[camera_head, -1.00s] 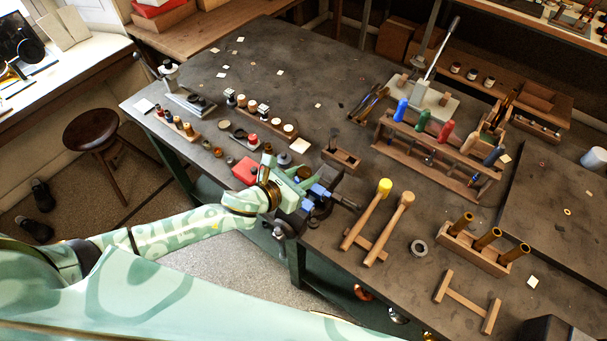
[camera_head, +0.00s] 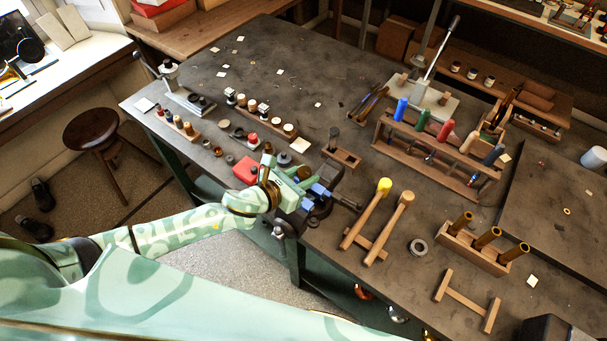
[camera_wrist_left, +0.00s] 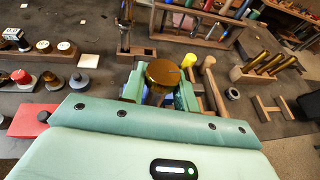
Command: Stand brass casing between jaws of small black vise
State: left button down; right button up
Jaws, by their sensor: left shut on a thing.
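The brass casing (camera_wrist_left: 163,74) stands in my left gripper (camera_wrist_left: 161,93), its round top facing the left wrist camera. The green fingers are shut on it, one on each side. In the head view my left gripper (camera_head: 304,180) is at the small black vise (camera_head: 322,204), over its blue jaws (camera_head: 318,191). Blue also shows beside the casing in the wrist view. The casing's lower end is hidden, so I cannot tell how deep it sits between the jaws. My right gripper is not in view.
Two mallets (camera_head: 384,187) lie right of the vise. A wooden block (camera_head: 341,158) stands behind it and a red box (camera_head: 246,171) to its left. A wooden rack (camera_head: 474,250) holds brass tubes farther right. Bare bench lies around the grey ring (camera_head: 419,247).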

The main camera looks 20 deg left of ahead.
pick_arm(q)
jog(key=shift+f+b, duration=1.3)
jog(key=shift+f, duration=0.3)
jog(key=c, duration=1)
grip_release()
jog(key=b+v, duration=0.1)
jog(key=v, duration=1.5)
jog(key=shift+s, duration=0.2)
jog(key=shift+a+f, duration=0.1)
